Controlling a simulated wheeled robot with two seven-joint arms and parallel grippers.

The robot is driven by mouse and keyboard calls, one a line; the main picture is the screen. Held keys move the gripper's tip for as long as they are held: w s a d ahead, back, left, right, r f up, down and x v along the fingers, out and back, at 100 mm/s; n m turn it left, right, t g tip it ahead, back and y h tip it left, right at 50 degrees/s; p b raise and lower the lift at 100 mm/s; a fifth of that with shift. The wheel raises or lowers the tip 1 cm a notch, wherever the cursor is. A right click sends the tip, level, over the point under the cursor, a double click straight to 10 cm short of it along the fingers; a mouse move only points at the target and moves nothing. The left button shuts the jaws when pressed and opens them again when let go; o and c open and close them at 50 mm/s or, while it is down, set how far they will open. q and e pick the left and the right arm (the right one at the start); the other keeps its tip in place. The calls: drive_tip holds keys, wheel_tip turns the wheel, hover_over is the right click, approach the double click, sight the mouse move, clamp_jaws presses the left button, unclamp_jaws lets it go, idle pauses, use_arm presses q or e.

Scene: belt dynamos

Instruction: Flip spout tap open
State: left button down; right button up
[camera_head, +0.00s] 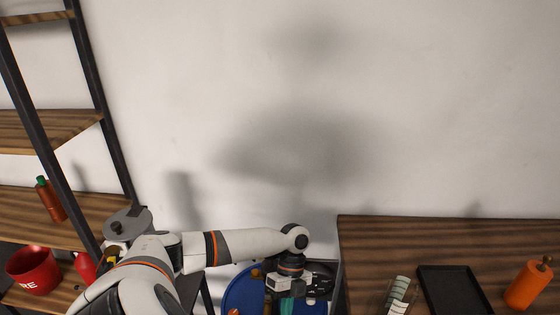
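I cannot pick out a spout tap in the head view. My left arm comes in from the lower left and reaches right across the gap between the shelf and the table. My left gripper (290,290) points down at the bottom edge, in front of a blue round object (242,289). Its fingers are not clear, so its opening cannot be seen. A small teal piece (287,306) shows just below the gripper; whether they touch is unclear. My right gripper is out of view.
A wooden shelf (60,130) with black posts stands left, holding a red bucket (33,270) and a red bottle with a green cap (50,199). A wooden table (440,240) at right bears a black tray (455,290) and an orange bottle (528,284). A plain wall stands behind.

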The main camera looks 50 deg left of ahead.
use_arm(q)
drive_tip(key=b+v, duration=0.2)
drive_tip(key=v, duration=0.6)
drive_tip(key=shift+d+r+b, duration=0.25)
drive_tip(key=shift+r+b, duration=0.15)
drive_tip(key=shift+r, duration=0.1)
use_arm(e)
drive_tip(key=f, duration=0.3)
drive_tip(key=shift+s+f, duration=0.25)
